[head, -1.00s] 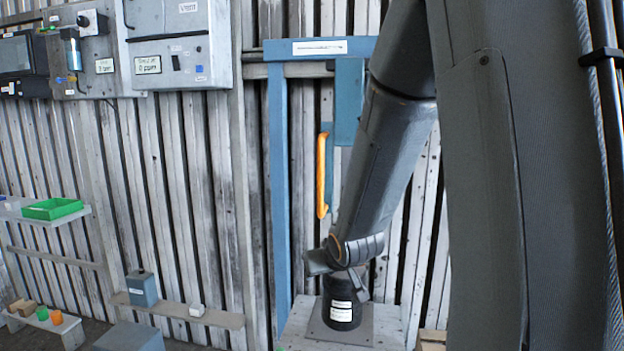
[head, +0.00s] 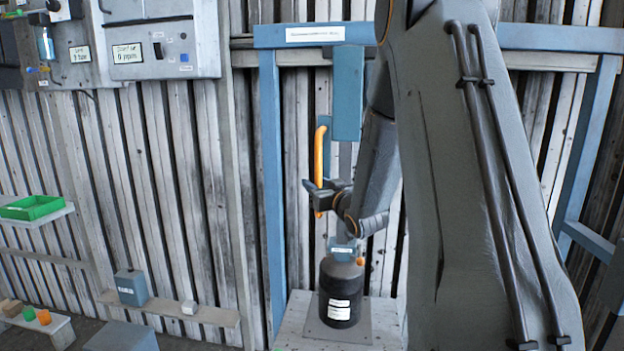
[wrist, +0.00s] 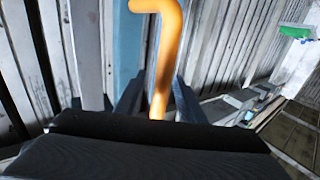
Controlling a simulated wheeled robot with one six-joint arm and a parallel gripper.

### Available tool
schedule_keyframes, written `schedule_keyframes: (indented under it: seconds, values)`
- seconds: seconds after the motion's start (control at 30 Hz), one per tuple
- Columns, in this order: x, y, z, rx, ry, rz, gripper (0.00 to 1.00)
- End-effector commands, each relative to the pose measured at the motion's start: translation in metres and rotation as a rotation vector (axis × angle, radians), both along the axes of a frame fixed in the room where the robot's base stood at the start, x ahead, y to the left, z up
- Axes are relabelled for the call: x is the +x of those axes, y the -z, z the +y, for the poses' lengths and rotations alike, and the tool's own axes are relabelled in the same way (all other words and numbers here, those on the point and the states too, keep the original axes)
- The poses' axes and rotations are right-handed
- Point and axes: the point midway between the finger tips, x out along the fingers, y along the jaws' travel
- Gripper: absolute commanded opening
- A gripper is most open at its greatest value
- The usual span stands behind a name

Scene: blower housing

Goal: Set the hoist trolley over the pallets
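The hoist trolley looks to be the blue box (head: 348,95) under a blue overhead beam (head: 312,36). An orange handle (head: 322,158) hangs upright beside it. My gripper (head: 318,192) is at the handle's lower part in the head view. In the wrist view the handle (wrist: 165,60) stands between the two fingers of my gripper (wrist: 158,98), which look apart; contact cannot be told. A black labelled cylinder (head: 341,300) stands below on a grey plate on a pale platform (head: 295,325). I cannot tell whether this platform is a pallet.
A blue post (head: 272,190) stands left of the handle. Wall panels (head: 165,50) hang at upper left. A green bin (head: 32,207) sits on a shelf. A low ledge (head: 225,316) holds a grey-blue canister (head: 132,288). More blue framing (head: 590,150) stands at right.

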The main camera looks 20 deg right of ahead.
Motion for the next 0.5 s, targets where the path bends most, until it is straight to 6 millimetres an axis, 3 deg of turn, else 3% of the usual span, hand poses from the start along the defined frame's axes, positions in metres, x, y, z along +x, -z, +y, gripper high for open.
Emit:
schedule_keyframes:
  seconds: [0.2,0.5]
  values:
    - [0.022,0.0,0.002,0.0,-0.003,0.002,0.36]
    - [0.026,0.001,0.003,0.0,-0.004,0.001,0.36]
